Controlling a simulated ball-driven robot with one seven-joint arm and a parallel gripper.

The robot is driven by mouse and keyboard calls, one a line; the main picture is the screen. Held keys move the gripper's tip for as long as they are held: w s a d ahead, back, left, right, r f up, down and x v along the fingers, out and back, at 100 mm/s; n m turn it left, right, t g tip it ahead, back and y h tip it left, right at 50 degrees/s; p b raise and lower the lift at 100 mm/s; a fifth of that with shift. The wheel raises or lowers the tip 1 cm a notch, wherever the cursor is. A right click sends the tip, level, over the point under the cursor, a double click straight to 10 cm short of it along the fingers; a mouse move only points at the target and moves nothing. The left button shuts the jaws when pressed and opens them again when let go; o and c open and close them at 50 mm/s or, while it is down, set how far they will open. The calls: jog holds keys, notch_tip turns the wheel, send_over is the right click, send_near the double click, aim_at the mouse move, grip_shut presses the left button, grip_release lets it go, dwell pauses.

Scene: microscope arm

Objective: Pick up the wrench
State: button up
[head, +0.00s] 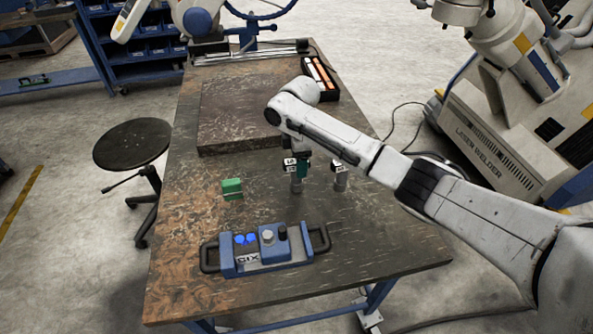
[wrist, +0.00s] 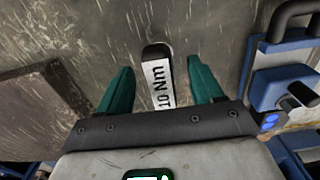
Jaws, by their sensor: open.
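In the wrist view, a black handle with a white "10 Nm" label (wrist: 158,78), apparently the wrench, lies between the two teal fingers of my gripper (wrist: 160,88). Gaps show on both sides, so the fingers are open around or above it. In the head view, my gripper (head: 301,169) points down over the middle of the table. The arm and gripper partly hide this area, and I cannot tell the handle's depth.
A blue control box (head: 268,250) with black handles sits in front, near the gripper in the wrist view. A green block (head: 231,188) lies left. A dark slab (head: 225,112) and an open case (head: 320,78) lie behind. The right front of the table (head: 375,245) is clear.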

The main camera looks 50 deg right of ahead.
jog(key=f, duration=0.5)
jog(key=shift+w+a+p, duration=0.25)
jog(key=shift+a+p, duration=0.05)
jog(key=shift+p, duration=0.05)
jog(key=shift+c, duration=0.2)
jog(key=shift+r, duration=0.1)
grip_shut()
